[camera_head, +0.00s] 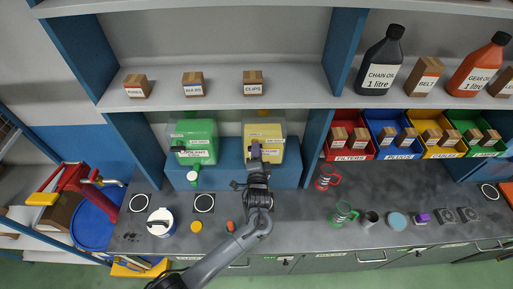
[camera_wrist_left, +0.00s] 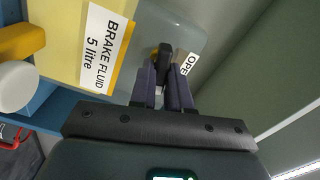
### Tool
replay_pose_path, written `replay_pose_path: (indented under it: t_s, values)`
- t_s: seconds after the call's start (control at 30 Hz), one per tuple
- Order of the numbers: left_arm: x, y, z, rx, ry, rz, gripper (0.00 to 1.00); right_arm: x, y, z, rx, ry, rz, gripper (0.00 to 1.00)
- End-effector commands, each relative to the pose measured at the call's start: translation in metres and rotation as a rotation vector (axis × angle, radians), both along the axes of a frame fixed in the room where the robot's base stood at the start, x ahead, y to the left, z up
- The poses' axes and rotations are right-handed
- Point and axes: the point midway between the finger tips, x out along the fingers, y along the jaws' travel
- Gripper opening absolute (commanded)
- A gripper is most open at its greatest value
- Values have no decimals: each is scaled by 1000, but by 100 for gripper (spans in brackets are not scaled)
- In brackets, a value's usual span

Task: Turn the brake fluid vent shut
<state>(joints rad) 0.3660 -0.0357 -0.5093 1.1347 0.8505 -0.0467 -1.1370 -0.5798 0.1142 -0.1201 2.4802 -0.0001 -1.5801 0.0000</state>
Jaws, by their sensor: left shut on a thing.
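The brake fluid container (camera_head: 276,131) is a translucent box with yellow fluid, on the blue ledge under the shelf. In the left wrist view its yellow side (camera_wrist_left: 62,45) carries a "BRAKE FLUID 5 litre" label. The vent (camera_wrist_left: 164,50) is a small dark part on the container, beside a white tag reading "OPE", the rest cut off. My left gripper (camera_head: 255,150) is at the container's front. In the left wrist view its two fingers (camera_wrist_left: 166,68) are closed around the vent. The fingers hide the vent in the head view. My right gripper is out of view.
A green coolant container (camera_head: 195,130) stands to the left on the blue ledge (camera_head: 225,178). A white-lidded tub (camera_head: 160,222) and a green mug (camera_head: 343,213) are on the grey bench. The shelf above holds small boxes.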

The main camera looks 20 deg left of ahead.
Motion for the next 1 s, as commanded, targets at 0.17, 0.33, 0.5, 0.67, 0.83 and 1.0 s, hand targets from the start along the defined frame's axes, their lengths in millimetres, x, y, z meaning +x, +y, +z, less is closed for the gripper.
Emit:
replay_pose_path:
  t_s: [0.17, 0.33, 0.5, 0.67, 0.83, 1.0]
  values:
    - [0, 0, 1, 118, 44, 1, 0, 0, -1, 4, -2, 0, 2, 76]
    - [0, 0, 0, 196, 75, 0, 0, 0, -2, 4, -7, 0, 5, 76]
    - [0, -1, -1, 241, 92, -1, 0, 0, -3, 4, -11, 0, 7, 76]
    - [0, 0, -1, 259, 100, 0, 0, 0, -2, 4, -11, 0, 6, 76]
    - [0, 0, -1, 262, 101, 0, 0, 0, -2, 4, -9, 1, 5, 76]
    - [0, 0, -1, 262, 101, 0, 0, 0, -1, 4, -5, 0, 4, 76]
